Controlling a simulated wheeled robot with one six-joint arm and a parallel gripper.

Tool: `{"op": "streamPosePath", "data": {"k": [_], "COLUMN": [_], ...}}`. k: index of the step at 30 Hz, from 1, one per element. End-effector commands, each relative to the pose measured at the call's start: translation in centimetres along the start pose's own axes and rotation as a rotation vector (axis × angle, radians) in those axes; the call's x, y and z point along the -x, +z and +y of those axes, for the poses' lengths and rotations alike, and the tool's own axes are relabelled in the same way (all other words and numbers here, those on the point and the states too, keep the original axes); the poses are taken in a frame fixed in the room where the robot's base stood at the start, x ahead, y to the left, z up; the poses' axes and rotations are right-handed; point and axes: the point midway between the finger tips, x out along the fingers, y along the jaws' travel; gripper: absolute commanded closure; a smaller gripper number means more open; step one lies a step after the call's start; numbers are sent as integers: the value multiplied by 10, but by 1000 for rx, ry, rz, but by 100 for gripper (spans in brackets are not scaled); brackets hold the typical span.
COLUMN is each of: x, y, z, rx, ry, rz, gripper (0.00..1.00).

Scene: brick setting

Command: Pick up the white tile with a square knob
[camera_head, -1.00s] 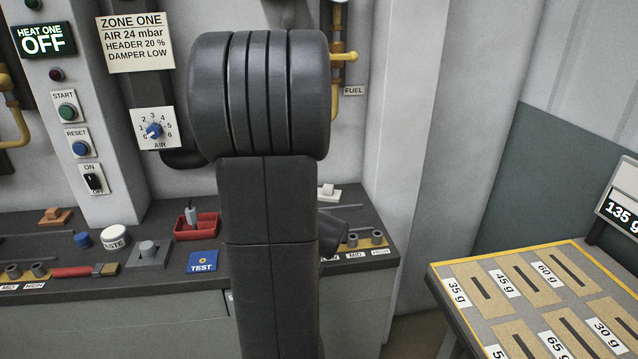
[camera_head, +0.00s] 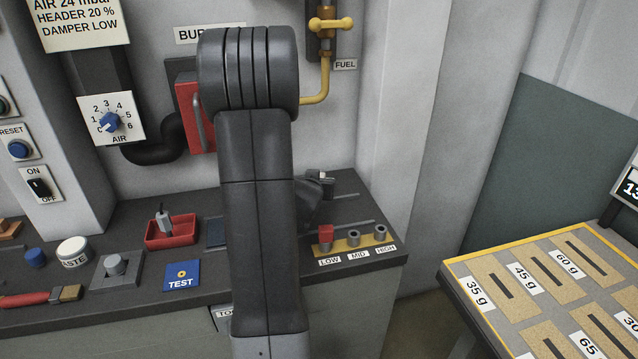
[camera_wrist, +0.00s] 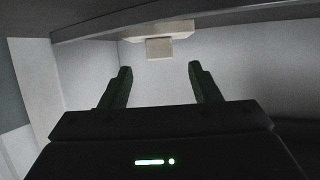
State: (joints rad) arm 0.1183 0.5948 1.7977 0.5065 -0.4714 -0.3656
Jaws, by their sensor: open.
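The white tile (camera_wrist: 180,27) shows at the top middle of the wrist view, with its pale square knob (camera_wrist: 159,48) facing my gripper (camera_wrist: 159,68). My gripper's two dark fingers are open and empty. The knob sits just beyond the gap between the fingertips, apart from both. In the head view my arm covers much of the bench, and my dark gripper (camera_head: 318,187) is partly seen at the right of it, over the back of the bench. Only a small pale patch shows there, and I cannot tell whether it is the tile.
On the dark bench are a red tray (camera_head: 171,233), a blue TEST tile (camera_head: 182,275), a grey knobbed tile (camera_head: 115,266) and a white WASTE knob (camera_head: 73,250). A red peg (camera_head: 326,236) stands at LOW. A weight board (camera_head: 470,277) lies right, past a gap.

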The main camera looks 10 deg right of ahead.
Motion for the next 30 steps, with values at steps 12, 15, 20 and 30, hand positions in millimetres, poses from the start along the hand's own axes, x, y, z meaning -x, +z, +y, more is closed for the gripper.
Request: {"op": "streamPosePath", "data": {"k": [12,15,20,30], "x": [-46,-48,-47,-47], "y": [-1,-1,-1,-1], "z": [0,0,0,0], "rx": [0,0,0,0], "ry": [0,-1,-1,-1], "rz": [-1,-1,-1,0], "gripper": [44,44,44,91]}}
